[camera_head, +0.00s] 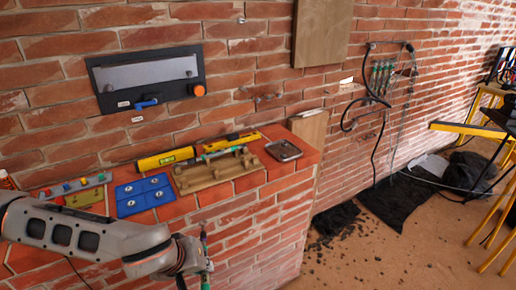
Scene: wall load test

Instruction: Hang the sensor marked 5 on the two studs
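My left gripper (203,262) is low in the view, in front of the brick ledge. It appears shut on a slim upright sensor (205,244) with green and dark parts; no number can be read on it. A similar green-and-grey sensor (222,151) lies on a wooden rack (218,179) on the ledge. Small metal fittings (262,98), which may be the two studs, stick out of the brick wall above the rack; they are too small to tell clearly and nothing hangs on them. My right gripper is not in view.
The ledge (245,183) also holds a blue plate (145,194), a yellow level (167,159), and a grey tray (284,150). A dark panel (150,85) with a blue handle is on the wall. Several green-ended sensors (382,77) and cables hang farther right.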

